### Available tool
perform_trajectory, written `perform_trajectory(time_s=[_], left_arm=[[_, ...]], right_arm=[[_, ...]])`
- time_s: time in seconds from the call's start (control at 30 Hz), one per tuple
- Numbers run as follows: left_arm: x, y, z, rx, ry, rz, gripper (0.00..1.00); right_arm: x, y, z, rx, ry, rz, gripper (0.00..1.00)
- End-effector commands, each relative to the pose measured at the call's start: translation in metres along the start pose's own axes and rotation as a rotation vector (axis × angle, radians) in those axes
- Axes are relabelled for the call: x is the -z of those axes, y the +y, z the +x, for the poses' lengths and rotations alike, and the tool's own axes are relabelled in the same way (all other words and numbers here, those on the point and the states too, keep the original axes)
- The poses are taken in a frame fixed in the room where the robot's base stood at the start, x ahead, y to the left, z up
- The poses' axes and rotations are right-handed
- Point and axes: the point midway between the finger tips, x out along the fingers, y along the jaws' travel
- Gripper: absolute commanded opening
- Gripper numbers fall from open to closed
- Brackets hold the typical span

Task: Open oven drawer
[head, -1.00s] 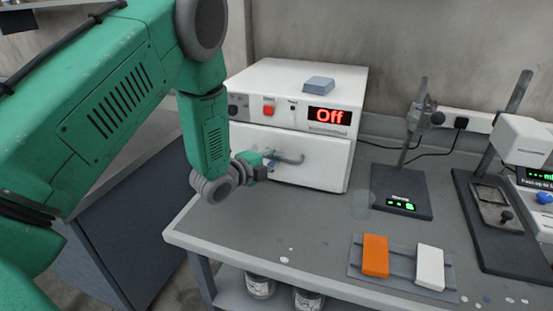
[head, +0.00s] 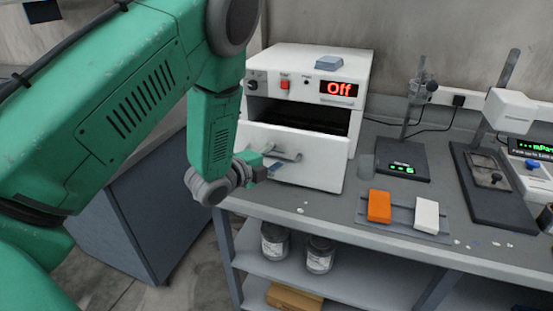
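The white oven (head: 358,95) stands on the bench against the wall, its red display reading "Off". Its drawer (head: 312,172) is pulled out toward me, and a dark gap shows above the drawer front. The grey bar handle (head: 287,154) is on the drawer front. My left gripper (head: 271,169) is at the left end of the handle. Its fingers are small and partly hidden by my wrist, so I cannot tell whether they close around the handle. My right gripper is out of view.
On the grey bench (head: 345,208), an orange block (head: 379,206) and a white block (head: 427,215) lie on a tray, right of the oven. A stirrer plate (head: 402,160) and a viscometer stand (head: 497,190) are farther right. Cans (head: 320,256) sit on the shelf below. A dark cabinet (head: 135,225) stands left.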

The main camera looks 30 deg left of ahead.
Motion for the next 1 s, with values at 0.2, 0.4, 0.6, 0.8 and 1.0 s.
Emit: perform_trajectory(time_s=[0.2,0.4,0.6,0.8,1.0], left_arm=[[-0.001,-0.002,-0.006,0.004,-0.005,0.002,0.31],[0.000,-0.001,-0.027,-0.001,-0.006,0.002,0.31],[0.000,0.001,-0.070,-0.005,-0.007,0.002,0.31],[-0.002,0.003,-0.102,-0.006,-0.005,-0.001,0.31],[-0.002,0.003,-0.115,-0.005,-0.003,-0.001,0.31]], right_arm=[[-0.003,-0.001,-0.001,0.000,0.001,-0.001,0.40],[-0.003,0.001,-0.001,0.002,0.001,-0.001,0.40],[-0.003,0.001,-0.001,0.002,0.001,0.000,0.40],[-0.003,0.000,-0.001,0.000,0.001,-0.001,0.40],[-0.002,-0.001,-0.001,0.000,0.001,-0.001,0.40]])
